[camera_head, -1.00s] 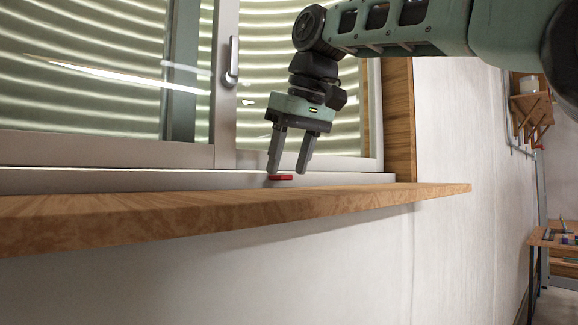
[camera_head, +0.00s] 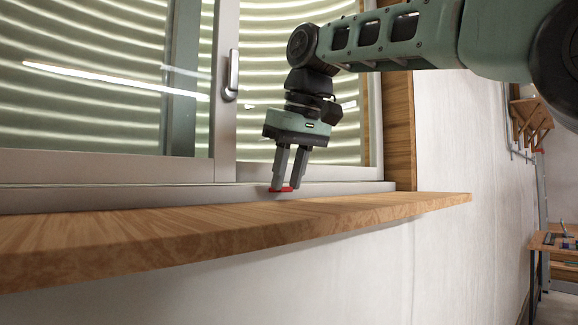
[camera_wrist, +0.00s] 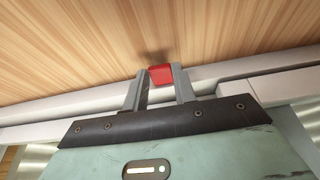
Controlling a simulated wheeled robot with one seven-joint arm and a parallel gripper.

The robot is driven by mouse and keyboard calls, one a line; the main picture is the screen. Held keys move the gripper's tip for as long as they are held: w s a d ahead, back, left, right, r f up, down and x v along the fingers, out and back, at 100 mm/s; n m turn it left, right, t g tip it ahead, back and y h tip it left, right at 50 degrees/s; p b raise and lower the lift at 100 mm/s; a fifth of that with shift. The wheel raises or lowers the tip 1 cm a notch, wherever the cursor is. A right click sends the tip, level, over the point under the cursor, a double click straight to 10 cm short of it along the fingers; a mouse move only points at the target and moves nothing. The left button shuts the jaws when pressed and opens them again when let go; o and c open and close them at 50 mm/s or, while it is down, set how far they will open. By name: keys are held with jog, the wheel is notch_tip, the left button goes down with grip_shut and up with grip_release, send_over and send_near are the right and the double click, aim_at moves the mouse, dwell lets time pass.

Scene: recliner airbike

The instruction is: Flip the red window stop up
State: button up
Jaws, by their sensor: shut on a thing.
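The red window stop (camera_head: 281,189) is at the bottom rail of the window frame, just above the wooden sill. It also shows in the wrist view as a small red block (camera_wrist: 160,74) between the fingertips. My gripper (camera_head: 283,187) points down from above with its fingers shut on the red stop. In the wrist view my gripper (camera_wrist: 160,76) has one finger on each side of the stop. The fingers hide part of it in the head view.
The wooden sill (camera_head: 150,230) runs along under the window and is otherwise clear. A grey window handle (camera_head: 232,75) is on the frame post left of my gripper. A wooden side panel (camera_head: 400,130) and white wall are to the right. A workbench (camera_head: 556,245) stands far right.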

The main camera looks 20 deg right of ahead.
jog(key=shift+w+a+r+g+h+p, duration=0.15)
jog(key=shift+r+g+p, duration=0.25)
jog(key=shift+p, duration=1)
jog(key=shift+w+d+r+g+h+p, duration=0.1)
jog(key=shift+r+g+p, duration=0.25)
jog(key=shift+p, duration=1)
jog(key=shift+w+a+r+g+h+p, duration=0.15)
jog(key=shift+g+p, duration=0.4)
jog(key=shift+p, duration=0.85)
jog(key=g+p, duration=0.1)
jog(key=p, duration=0.4)
jog(key=shift+w+r+g+h, duration=0.1)
jog(key=shift+w+g+h, duration=0.2)
jog(key=shift+g, duration=0.1)
jog(key=shift+w+p, duration=0.1)
jog(key=shift+p, duration=0.6)
jog(key=shift+g+p, duration=0.35)
jog(key=shift+g, duration=0.05)
jog(key=shift+f, duration=0.2)
jog(key=o, duration=1)
notch_tip(320, 180, up, 10)
